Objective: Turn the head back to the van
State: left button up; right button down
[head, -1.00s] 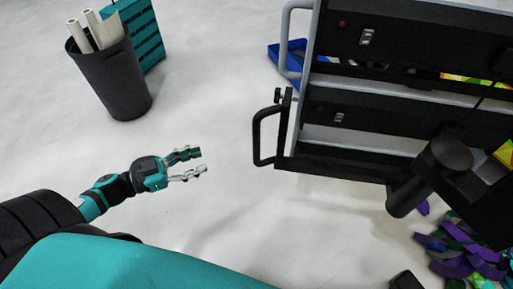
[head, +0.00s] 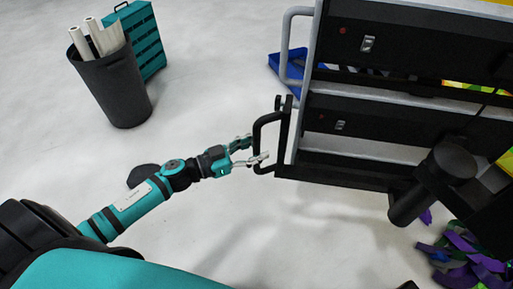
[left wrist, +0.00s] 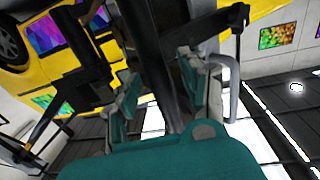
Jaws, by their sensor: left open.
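The van (left wrist: 75,55) shows only in the left wrist view, yellow with colourful windows and a dark wheel, tilted at the upper left. In the head view my left gripper (head: 253,151) is open at the black handle (head: 257,145) on the left side of a dark cart (head: 340,180). The fingertips reach the handle, and I cannot tell whether they touch it. In the left wrist view a dark bar stands between the two teal-padded fingers (left wrist: 158,98). My right gripper is out of view.
A dark bin (head: 113,90) with white rolls and a teal crate (head: 145,45) stand at the upper left. A blue tray (head: 287,65) lies behind the cart. Purple scraps (head: 465,250) lie at the lower right. Floor between bin and cart is clear.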

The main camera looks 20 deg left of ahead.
pick_arm(q)
jog(key=shift+w+d, duration=0.1)
jog(key=shift+c, duration=0.3)
grip_shut()
jog(key=shift+w, duration=0.1)
dwell(0.5)
